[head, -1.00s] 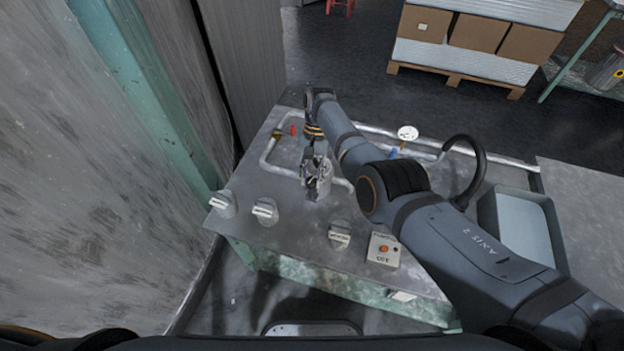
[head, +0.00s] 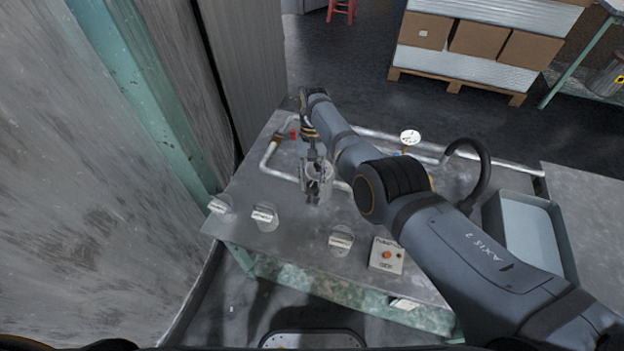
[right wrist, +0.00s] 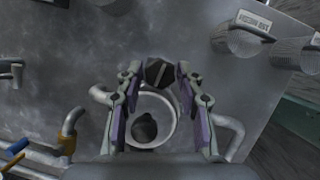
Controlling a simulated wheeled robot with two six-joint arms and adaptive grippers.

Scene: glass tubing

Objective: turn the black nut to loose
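The black nut (right wrist: 159,72) shows in the right wrist view as a dark faceted piece between the fingertips of my right gripper (right wrist: 158,70). The fingers stand on either side of it, with what looks like a narrow gap on each side; contact is hard to tell. In the head view my right gripper (head: 314,187) points down over the metal bench, its fingers apart. The nut cannot be made out clearly there. A pale round ring or cup (right wrist: 153,118) with a dark inside lies between the fingers, nearer the wrist. My left gripper is out of view.
Pale pipes (head: 270,155) with a red-handled valve run along the bench (head: 290,228). Several knobs (head: 265,215) and a button box (head: 386,254) line its front. A gauge (head: 410,138) stands behind my arm. A grey tray (head: 530,235) is at right.

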